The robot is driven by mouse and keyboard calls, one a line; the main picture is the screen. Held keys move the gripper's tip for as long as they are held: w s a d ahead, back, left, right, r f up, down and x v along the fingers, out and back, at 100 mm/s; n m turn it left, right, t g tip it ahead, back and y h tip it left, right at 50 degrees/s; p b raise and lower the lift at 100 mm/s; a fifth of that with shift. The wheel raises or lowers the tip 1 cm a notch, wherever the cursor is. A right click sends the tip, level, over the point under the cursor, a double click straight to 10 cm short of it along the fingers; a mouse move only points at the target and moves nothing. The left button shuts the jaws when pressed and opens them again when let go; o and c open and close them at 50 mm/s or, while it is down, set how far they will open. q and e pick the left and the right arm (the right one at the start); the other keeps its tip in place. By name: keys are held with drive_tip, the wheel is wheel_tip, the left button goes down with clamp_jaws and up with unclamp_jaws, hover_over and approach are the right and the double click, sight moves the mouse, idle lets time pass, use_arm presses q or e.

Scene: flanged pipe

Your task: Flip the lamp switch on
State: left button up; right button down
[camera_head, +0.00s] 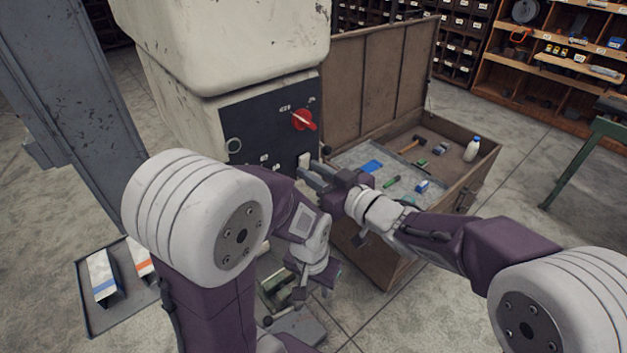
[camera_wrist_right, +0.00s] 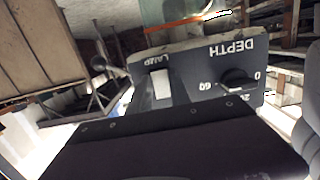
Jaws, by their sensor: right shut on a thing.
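A white lamp switch (camera_wrist_right: 161,85) sits under an upside-down LAMP label in the right wrist view. It is on a grey control face (camera_wrist_right: 205,62) that also carries the word DEPTH and a black knob (camera_wrist_right: 238,78). In the head view my right gripper (camera_head: 306,176) is at the lower right of the machine's black panel (camera_head: 265,120), close beside a small white part (camera_head: 304,160). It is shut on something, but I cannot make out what. Its fingertips are hidden in the wrist view. My left gripper (camera_head: 296,290) is lower, in front of the machine; its jaws are unclear.
A red knob (camera_head: 303,120) stands out on the black panel. An open wooden chest (camera_head: 465,180) with tools and a bottle (camera_head: 472,149) is at the right. A tray (camera_head: 88,285) holding long boxes lies at lower left.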

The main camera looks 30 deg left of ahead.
drive_tip(key=shift+r, duration=0.1)
drive_tip(key=c, duration=1.3)
unclamp_jaws()
drive_tip(key=shift+o, duration=0.5)
drive_tip(key=shift+a, duration=0.1)
drive_tip(key=shift+s+d, duration=0.1)
drive_tip(key=shift+d, duration=0.35)
drive_tip(key=b+v, duration=0.1)
drive_tip(key=v, duration=0.7)
drive_tip(key=shift+b, duration=0.4)
